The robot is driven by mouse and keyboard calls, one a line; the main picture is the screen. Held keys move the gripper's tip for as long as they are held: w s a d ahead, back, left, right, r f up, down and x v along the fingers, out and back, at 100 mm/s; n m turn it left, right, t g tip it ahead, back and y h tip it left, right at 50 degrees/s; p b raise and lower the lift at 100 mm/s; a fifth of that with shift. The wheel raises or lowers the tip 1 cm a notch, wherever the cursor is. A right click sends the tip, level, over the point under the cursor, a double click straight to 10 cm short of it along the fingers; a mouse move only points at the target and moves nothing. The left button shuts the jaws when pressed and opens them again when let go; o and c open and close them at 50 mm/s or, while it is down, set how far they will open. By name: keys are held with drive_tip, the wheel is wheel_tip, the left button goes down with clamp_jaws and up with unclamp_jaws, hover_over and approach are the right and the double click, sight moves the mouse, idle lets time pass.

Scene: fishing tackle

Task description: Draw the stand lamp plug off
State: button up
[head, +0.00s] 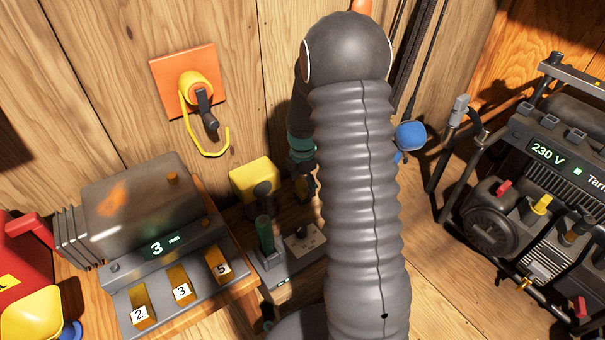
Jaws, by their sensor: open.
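A grey socket block (305,243) stands on the wooden floor, left of my arm. A dark green plug-like piece (265,234) stands upright on its left part. Behind it a yellow block (252,178) has a dark round-topped piece at its front. No label shows which one is the stand lamp plug. My gripper (304,187) is partly in view, below the teal ring of my wrist and above and behind the socket block. It is open, and I see nothing in it. My thick grey arm hides its right side and part of the socket block.
An orange wall plate (183,78) carries a yellow hook. A black-framed generator (535,185) reading "230 V" stands at right. A blue rounded piece (410,135) is near my arm.

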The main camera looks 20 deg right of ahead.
drive_tip(key=shift+f, duration=1.45)
drive_tip(key=c, duration=1.3)
drive_tip(key=shift+r, duration=0.1)
